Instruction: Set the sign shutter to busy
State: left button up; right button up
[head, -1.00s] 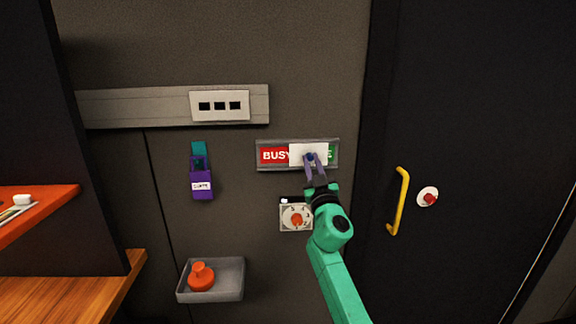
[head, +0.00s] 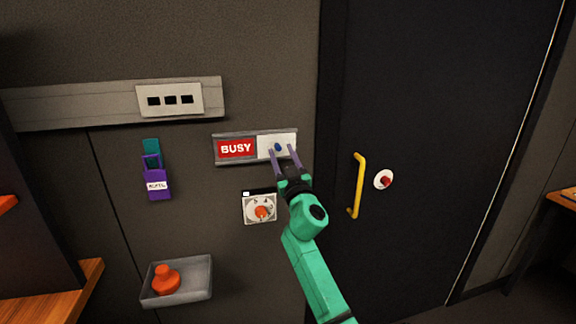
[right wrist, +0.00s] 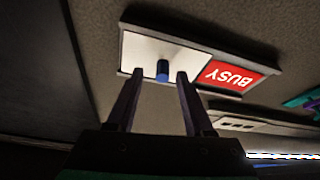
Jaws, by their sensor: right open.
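The sign (head: 219,159) is a grey frame on the wall with a white sliding shutter (head: 266,150) that has a blue knob (head: 278,147). The shutter sits at the right end of the frame, and the red BUSY panel (head: 236,149) shows in full at the left. No green shows. My right gripper (head: 284,151) is open, its two fingers just below and on either side of the knob. The right wrist view also shows the open fingers (right wrist: 156,82) apart, with the blue knob (right wrist: 162,70) between their tips, not clasped. My left gripper is out of view.
A dial with an orange knob (head: 262,212) is below the sign. A purple holder (head: 157,185) hangs to the left, and a grey tray (head: 149,293) holds an orange object (head: 166,279). A black door (head: 430,110) with a yellow handle (head: 358,185) stands to the right.

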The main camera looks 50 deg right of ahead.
jog(key=b+v, duration=0.4)
jog(key=v, duration=1)
jog(key=shift+d, duration=0.15)
